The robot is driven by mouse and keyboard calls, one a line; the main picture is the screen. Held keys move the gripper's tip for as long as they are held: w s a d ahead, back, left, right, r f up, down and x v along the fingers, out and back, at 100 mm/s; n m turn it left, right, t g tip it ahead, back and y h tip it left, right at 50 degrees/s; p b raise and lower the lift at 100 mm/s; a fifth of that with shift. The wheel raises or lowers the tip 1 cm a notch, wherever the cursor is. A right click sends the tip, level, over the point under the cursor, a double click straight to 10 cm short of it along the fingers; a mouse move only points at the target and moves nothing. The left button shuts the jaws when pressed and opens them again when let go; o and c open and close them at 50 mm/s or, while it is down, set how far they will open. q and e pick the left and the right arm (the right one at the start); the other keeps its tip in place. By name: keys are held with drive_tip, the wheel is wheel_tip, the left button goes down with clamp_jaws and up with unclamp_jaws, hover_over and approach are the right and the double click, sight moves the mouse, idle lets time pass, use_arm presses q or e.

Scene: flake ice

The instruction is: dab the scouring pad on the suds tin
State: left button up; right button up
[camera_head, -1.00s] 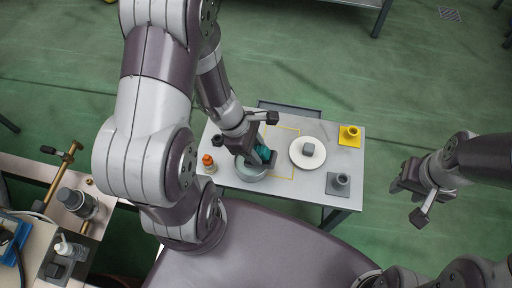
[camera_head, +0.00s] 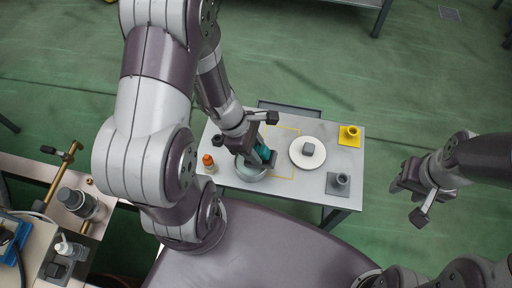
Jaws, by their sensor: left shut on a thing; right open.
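My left gripper (camera_head: 262,157) is shut on the teal scouring pad (camera_head: 264,151), of which only part shows between the fingers. Both are at the round grey suds tin (camera_head: 247,176), over its right side. The arm and fingers hide part of the tin, and I cannot tell whether the pad touches what is inside. My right gripper (camera_head: 408,197) is open and empty, off to the right of the table above the floor.
On the small light table (camera_head: 285,200) stand an orange-capped bottle (camera_head: 208,162), a white plate (camera_head: 298,160) with a grey block (camera_head: 308,149), a yellow holder (camera_head: 350,135) and a grey holder (camera_head: 340,182). A yellow outline marks the tabletop. A cluttered bench (camera_head: 25,170) is at left.

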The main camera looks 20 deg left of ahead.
use_arm(q)
drive_tip(key=shift+f+b, duration=0.5)
drive_tip(key=shift+f, duration=0.05)
idle(1.2)
wheel_tip(320, 180, up, 7)
drive_tip(key=p, duration=0.7)
drive_tip(key=shift+r, duration=0.1)
idle(0.5)
